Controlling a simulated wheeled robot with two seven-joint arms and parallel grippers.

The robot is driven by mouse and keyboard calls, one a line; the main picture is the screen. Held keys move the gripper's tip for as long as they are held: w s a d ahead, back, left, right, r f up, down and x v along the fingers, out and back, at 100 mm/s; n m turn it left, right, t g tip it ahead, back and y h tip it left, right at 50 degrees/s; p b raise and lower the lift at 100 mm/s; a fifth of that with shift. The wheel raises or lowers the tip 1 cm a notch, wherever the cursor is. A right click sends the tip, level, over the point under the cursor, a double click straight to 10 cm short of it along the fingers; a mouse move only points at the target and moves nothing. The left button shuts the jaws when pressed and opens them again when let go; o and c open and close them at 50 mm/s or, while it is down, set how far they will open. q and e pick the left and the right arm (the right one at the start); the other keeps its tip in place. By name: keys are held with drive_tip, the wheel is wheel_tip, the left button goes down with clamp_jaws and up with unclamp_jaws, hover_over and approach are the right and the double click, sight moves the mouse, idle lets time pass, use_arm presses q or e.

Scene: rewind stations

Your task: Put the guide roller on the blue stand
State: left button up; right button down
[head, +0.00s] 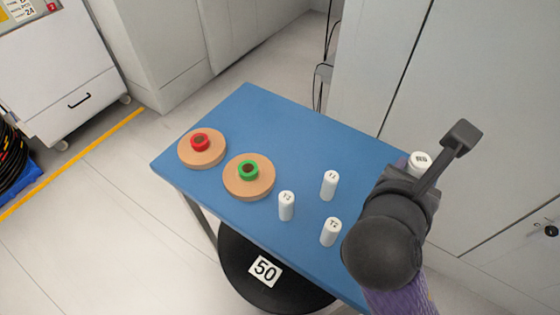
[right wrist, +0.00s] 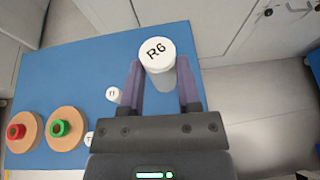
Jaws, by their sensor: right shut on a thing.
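The guide roller (head: 420,160) is a white cylinder, partly hidden by my right gripper in the head view. Its top, marked R6, shows in the right wrist view (right wrist: 157,52). My right gripper (head: 414,174) is shut on the roller, its two purple fingers on either side of it in the right wrist view (right wrist: 161,76). The roller appears near the blue table's (head: 255,105) right edge; its height above the table is hard to tell. My left gripper is not in view.
Three white cylinders (head: 330,186) with T labels stand upright on the table. Two wooden discs, one with a red ring (head: 200,142), one with a green ring (head: 248,170), lie to their left. A black round thing marked 50 (head: 265,271) is below. Grey cabinets (head: 470,120) stand behind.

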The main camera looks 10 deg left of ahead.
drive_tip(key=w+d+f+n+t+y+p, duration=0.1)
drive_tip(key=w+d+f+n+y+p, duration=0.1)
drive_tip(key=w+d+f+p, duration=0.25)
drive_tip(key=w+d+f+n+y+p, duration=0.1)
drive_tip(key=w+d+f+p, duration=0.1)
drive_tip(key=w+d+p, duration=0.45)
drive_tip(key=f+b, duration=0.3)
drive_tip(key=w+a+f+b, duration=0.1)
drive_tip(key=f+b, duration=0.2)
drive_tip(key=a+f+b, duration=0.1)
drive_tip(key=f+b, duration=0.2)
drive_tip(key=f, duration=0.1)
drive_tip(key=shift+w, duration=0.35)
drive_tip(key=shift+f+b, duration=0.2)
drive_tip(key=shift+b, duration=0.1)
drive_tip(key=shift+r, duration=0.25)
drive_tip(key=shift+f, duration=0.15)
drive_tip(key=shift+c, duration=1.6)
unclamp_jaws()
